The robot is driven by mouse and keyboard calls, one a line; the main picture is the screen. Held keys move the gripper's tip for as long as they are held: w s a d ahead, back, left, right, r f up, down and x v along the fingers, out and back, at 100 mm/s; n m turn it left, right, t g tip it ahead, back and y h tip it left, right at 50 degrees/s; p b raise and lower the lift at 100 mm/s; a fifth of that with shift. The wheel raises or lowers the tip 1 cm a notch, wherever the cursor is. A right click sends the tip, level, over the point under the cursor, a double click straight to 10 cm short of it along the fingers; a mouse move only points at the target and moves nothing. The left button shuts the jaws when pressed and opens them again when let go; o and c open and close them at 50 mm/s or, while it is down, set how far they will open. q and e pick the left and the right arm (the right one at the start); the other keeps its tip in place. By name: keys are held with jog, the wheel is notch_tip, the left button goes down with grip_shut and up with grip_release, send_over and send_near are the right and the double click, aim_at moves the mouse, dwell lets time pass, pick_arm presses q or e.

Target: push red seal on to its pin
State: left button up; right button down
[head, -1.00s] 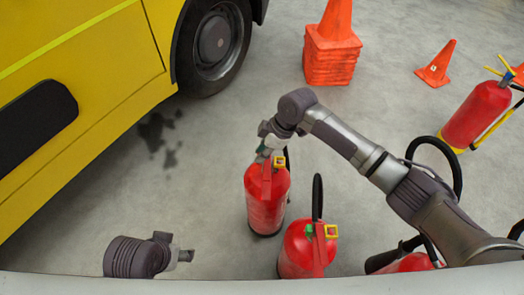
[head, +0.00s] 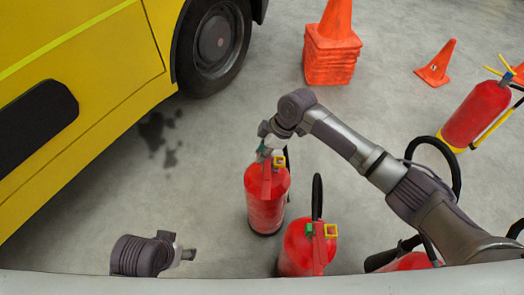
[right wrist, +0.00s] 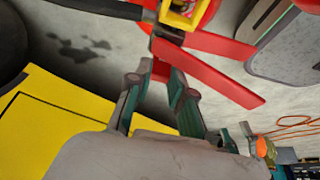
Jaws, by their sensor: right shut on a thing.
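My right gripper (head: 264,156) is at the top of the front red extinguisher (head: 266,205), beside its handle and yellow square part (head: 281,163). In the right wrist view, its teal-padded fingers (right wrist: 161,76) are closed on a small red piece, seemingly the red seal (right wrist: 159,70), just below the red levers (right wrist: 210,70). The fingers and levers hide the pin, so I cannot tell how the seal sits against it. My left gripper (head: 188,254) is low at the left of the head view, away from the extinguishers; its fingers are too small to read.
A second extinguisher (head: 300,252) with a green seal (head: 309,229) stands close at the right. Another extinguisher (head: 477,114) is farther right. Stacked orange cones (head: 331,60) and a yellow vehicle (head: 90,90) stand behind and left. Floor between vehicle and extinguishers is clear.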

pick_arm(q)
jog(key=shift+s, duration=0.15)
pick_arm(e)
jog(key=shift+f, duration=0.25)
jog(key=shift+f, duration=0.1)
jog(key=c, duration=1)
grip_release()
jog(key=shift+f, duration=0.1)
pick_arm(q)
jog(key=shift+r, duration=0.25)
pick_arm(e)
jog(key=shift+o, duration=0.2)
jog(key=shift+d, duration=0.1)
jog(key=v, duration=1.2)
jog(key=shift+s, duration=0.1)
